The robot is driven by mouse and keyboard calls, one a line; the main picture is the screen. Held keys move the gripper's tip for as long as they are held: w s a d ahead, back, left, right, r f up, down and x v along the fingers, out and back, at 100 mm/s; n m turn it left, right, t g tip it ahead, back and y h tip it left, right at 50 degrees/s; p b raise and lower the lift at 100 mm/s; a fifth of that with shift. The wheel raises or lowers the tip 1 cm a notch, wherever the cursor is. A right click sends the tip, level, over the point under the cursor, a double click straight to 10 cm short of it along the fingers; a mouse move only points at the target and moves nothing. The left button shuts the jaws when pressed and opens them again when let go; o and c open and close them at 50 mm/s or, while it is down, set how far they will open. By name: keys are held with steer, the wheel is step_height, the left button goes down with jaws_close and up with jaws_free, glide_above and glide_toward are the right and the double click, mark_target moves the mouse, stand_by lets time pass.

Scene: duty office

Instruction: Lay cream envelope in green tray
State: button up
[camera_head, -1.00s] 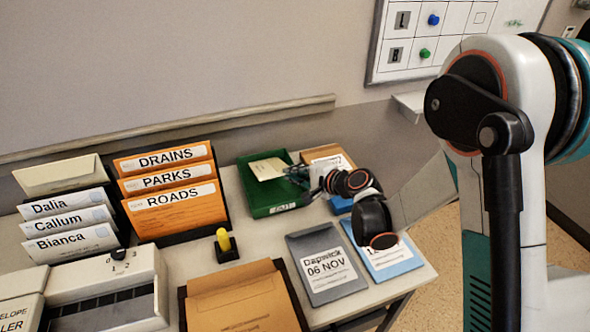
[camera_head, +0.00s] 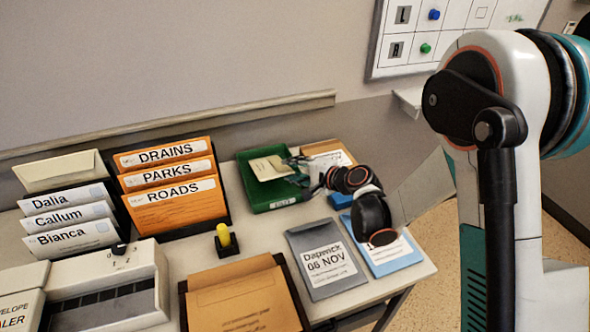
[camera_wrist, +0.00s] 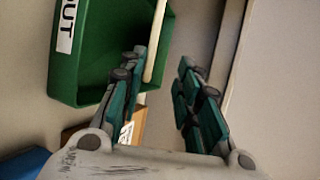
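The cream envelope (camera_head: 268,168) is inside the green tray (camera_head: 248,189) at the back of the desk, its right part near my fingers. In the wrist view, a pale narrow strip that looks like the envelope's edge (camera_wrist: 156,40) runs beside my left-hand finger, over the green tray (camera_wrist: 95,70). I cannot tell whether the envelope rests fully on the tray floor. My gripper (camera_head: 301,167) is at the tray's right side. In the wrist view my gripper (camera_wrist: 163,85) has its two fingers apart with a clear gap.
An orange folder rack (camera_head: 172,185) stands left of the tray, with a rack of white named envelopes (camera_head: 65,222) farther left. A yellow-topped stamp (camera_head: 224,240) stands in front. A grey folder (camera_head: 322,262) and blue folder (camera_head: 385,258) lie at front right.

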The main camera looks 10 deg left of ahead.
steer(key=v, duration=1.2)
stand_by(0.4)
steer(key=s+d+r+n+h, duration=0.3)
steer(key=s+d, duration=0.4)
steer(key=d, duration=0.1)
steer(key=s+d+r+n+h, duration=0.3)
steer(key=s+d+h, duration=0.1)
steer(key=s+d, duration=0.4)
steer(key=s+d+r+n+h, duration=0.2)
steer(key=s+d+r+h, duration=0.2)
steer(key=s+d, duration=0.4)
steer(key=shift+s+d+n, duration=0.25)
steer(key=shift+d+n, duration=0.15)
steer(key=shift+d, duration=0.2)
